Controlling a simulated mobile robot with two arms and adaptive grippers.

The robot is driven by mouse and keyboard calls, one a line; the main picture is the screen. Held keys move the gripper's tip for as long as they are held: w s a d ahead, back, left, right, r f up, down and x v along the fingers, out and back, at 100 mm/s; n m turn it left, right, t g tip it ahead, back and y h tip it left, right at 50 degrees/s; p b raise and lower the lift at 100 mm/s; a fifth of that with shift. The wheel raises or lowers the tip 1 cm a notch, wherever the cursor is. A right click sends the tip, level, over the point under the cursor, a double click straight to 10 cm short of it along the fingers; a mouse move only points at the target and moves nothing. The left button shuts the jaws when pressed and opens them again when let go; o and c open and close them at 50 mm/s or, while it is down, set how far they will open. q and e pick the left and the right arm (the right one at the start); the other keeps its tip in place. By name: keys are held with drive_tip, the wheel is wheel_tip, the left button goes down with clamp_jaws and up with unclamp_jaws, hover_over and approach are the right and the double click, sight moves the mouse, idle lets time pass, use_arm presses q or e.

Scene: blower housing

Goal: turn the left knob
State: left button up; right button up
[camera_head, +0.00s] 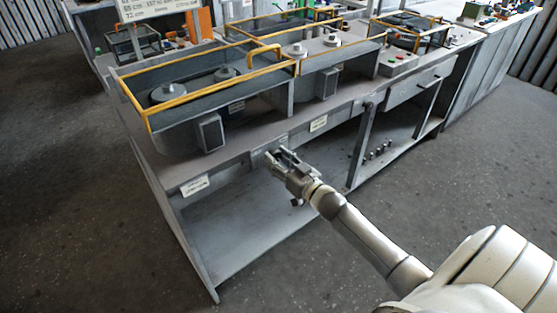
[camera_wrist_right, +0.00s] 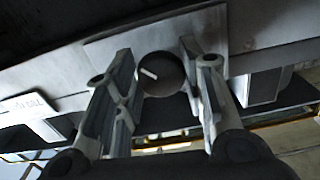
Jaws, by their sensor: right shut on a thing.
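The knob (camera_wrist_right: 160,74) is a dark round dial with a short white mark, set on a plate on the bench's front panel. In the right wrist view it sits between the two fingers of my right gripper (camera_wrist_right: 161,60), which is shut on it. The white mark is tilted. In the head view my right gripper (camera_head: 277,157) is at the front panel below the bench top and hides the knob. I cannot see a second knob clearly. My left gripper is out of view.
The grey bench (camera_head: 180,172) has a yellow-railed enclosure (camera_head: 150,108) on top and an open lower shelf (camera_head: 240,235). A white label (camera_head: 195,185) is to the left of the gripper, another label (camera_head: 319,123) to the right. The floor in front is clear.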

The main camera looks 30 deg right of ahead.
drive_tip(key=shift+n, duration=0.3)
drive_tip(key=n, duration=0.9)
drive_tip(key=shift+d+n, duration=0.1)
drive_tip(key=shift+n, duration=0.3)
drive_tip(key=n+b, duration=0.1)
drive_tip(key=n, duration=0.4)
drive_tip(key=shift+n, duration=0.3)
drive_tip(key=n+b, duration=0.2)
drive_tip(key=n, duration=0.3)
drive_tip(key=shift+n, duration=0.4)
drive_tip(key=o, duration=1)
drive_tip(key=shift+r, duration=0.1)
